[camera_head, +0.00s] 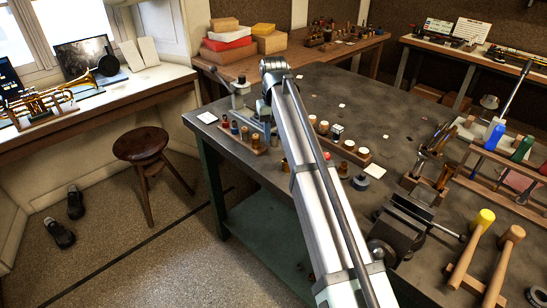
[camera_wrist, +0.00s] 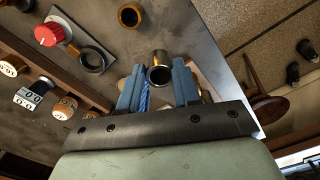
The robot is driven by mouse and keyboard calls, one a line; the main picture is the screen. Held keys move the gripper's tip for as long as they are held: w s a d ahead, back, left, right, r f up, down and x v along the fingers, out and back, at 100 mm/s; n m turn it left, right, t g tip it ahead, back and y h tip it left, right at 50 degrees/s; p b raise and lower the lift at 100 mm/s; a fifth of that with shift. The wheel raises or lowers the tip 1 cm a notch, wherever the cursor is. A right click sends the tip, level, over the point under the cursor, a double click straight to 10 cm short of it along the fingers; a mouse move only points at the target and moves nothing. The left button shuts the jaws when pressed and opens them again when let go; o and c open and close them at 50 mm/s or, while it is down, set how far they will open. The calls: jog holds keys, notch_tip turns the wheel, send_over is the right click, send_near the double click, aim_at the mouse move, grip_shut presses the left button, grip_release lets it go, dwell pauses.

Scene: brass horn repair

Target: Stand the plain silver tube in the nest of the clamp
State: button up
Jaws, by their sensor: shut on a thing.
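My gripper (camera_wrist: 158,83) shows in the wrist view with its two blue fingers closed on the sides of a plain silver tube (camera_wrist: 160,72). The tube's round open end faces the camera. Whether its lower end touches anything is hidden. In the head view my arm covers the gripper and the tube. What looks like the clamp (camera_head: 240,90), a grey metal device with a dark-knobbed lever, stands at the bench's far left corner in the head view. Its nest cannot be made out.
On the bench (camera_head: 300,95) a rack of small pegs (camera_head: 245,140) stands left of my arm. A white-topped peg rack (camera_head: 345,150) and a vise (camera_head: 405,225) are to its right. The wrist view shows a brass ring (camera_wrist: 130,15), a dark ring (camera_wrist: 93,60) and a red knob (camera_wrist: 48,34).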

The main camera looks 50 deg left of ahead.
jog(key=shift+r, duration=0.5)
jog(key=w+d, duration=0.6)
jog(key=w, duration=0.5)
jog(key=shift+r, duration=0.2)
jog(key=shift+f, duration=0.1)
jog(key=shift+f, duration=2.3)
jog(key=shift+f, duration=1.25)
